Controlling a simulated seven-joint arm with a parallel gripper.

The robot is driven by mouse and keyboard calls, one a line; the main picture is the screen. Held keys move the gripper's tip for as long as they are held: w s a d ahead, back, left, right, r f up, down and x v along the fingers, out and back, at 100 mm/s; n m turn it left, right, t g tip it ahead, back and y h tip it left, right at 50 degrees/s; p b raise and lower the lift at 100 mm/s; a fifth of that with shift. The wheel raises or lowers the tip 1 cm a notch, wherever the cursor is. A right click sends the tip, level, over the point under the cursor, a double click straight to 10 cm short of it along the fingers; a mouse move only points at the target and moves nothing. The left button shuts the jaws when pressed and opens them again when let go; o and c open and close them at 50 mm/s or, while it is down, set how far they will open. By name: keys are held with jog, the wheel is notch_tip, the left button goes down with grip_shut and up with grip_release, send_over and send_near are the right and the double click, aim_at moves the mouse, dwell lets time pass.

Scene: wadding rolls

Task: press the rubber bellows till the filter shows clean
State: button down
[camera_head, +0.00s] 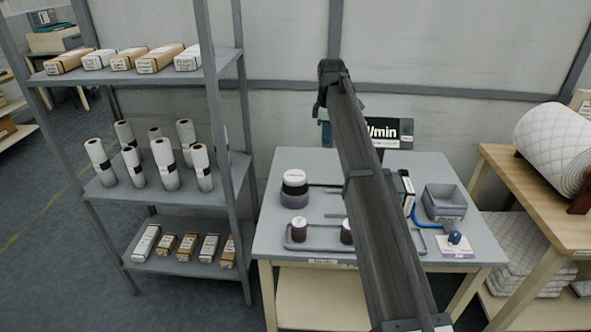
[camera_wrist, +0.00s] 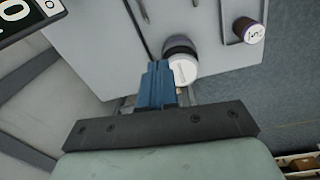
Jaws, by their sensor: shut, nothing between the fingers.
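A squat round unit with a white top, a dark ribbed band and a purple base (camera_head: 294,187) stands at the table's left; it looks like the bellows, though I cannot be sure. In the wrist view its white top (camera_wrist: 184,70) shows just beyond my fingertips, partly covered by them. My gripper (camera_head: 326,138) is shut and empty, its blue fingers together (camera_wrist: 158,68), pointing down above the table's back part. I cannot tell any contact. No filter is clearly recognisable. A display reading "l/min" (camera_head: 397,133) stands behind my arm, its number mostly hidden; a "0" shows in the wrist view (camera_wrist: 14,22).
On the grey table (camera_head: 275,237) a tray (camera_head: 318,244) holds two brown jars (camera_head: 299,228). A shelf rack (camera_head: 215,120) with rolls stands left; a quilted roll (camera_head: 555,145) lies right.

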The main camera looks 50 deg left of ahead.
jog(key=r+n, duration=0.2)
send_over(296, 177)
jog(key=shift+s+f, duration=0.1)
jog(key=shift+f, duration=0.1)
notch_tip(296, 177, down, 14)
jog(key=shift+a+f, duration=0.1)
jog(key=shift+a, duration=0.05)
dwell(0.5)
jog(key=shift+f, duration=2.1)
jog(key=shift+g, duration=0.3)
jog(key=shift+r, duration=0.1)
